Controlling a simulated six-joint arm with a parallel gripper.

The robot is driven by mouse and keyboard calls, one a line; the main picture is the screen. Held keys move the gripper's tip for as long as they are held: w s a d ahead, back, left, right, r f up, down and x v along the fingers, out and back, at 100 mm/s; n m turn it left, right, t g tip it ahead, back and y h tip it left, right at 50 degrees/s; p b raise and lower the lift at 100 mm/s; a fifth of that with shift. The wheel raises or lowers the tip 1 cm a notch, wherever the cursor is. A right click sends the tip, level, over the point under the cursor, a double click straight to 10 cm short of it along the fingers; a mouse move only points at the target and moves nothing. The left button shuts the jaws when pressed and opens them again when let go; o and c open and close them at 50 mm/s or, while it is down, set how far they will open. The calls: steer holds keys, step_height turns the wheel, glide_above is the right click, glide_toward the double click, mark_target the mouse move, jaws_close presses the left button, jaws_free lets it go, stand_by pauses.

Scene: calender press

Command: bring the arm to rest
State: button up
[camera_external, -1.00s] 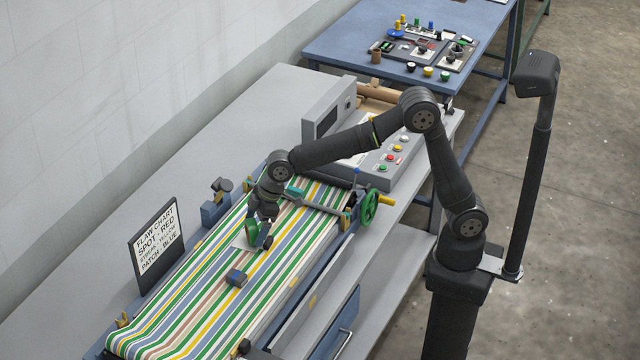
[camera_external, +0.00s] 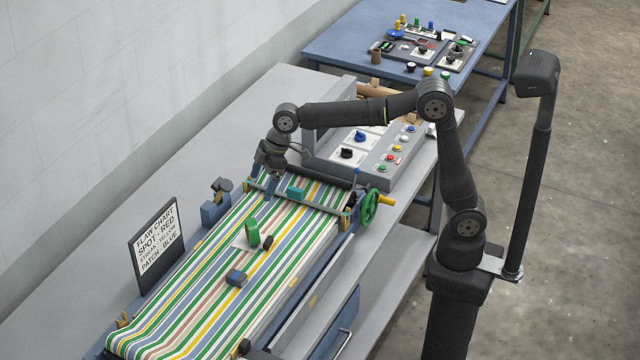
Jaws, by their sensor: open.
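My gripper (camera_external: 268,173) hangs over the far end of the striped belt (camera_external: 190,290), near the crossbar (camera_external: 318,205). Its jaws point down, are open and hold nothing that I can see. Whether the fingertips touch anything there is too small to tell. My arm bends up from its base at the right and reaches left across the press. On the belt, apart from the gripper, stand a green round piece (camera_external: 252,232) on a pale patch and a small dark piece (camera_external: 267,243) beside it. A dark blue block (camera_external: 236,278) lies nearer the front.
A control panel (camera_external: 385,150) with coloured buttons and knobs lies below my forearm. A green handwheel (camera_external: 370,206) stands at the belt's right edge. A flaw chart sign (camera_external: 157,240) and a blue clamp-like fixture (camera_external: 214,205) stand at the left. A blue table (camera_external: 340,35) is behind.

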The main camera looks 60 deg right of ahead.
steer(key=s+a+f+n+g, duration=0.1)
steer(key=a+f+n, duration=0.1)
steer(key=a, duration=1.4)
steer(key=s+a+f+n+g+y, duration=0.1)
steer(key=a+n, duration=0.3)
steer(key=a, duration=1.3)
steer(key=shift+s+a+f, duration=0.3)
steer(key=shift+s+f, duration=0.25)
steer(key=shift+f, duration=0.25)
steer(key=shift+o, duration=0.7)
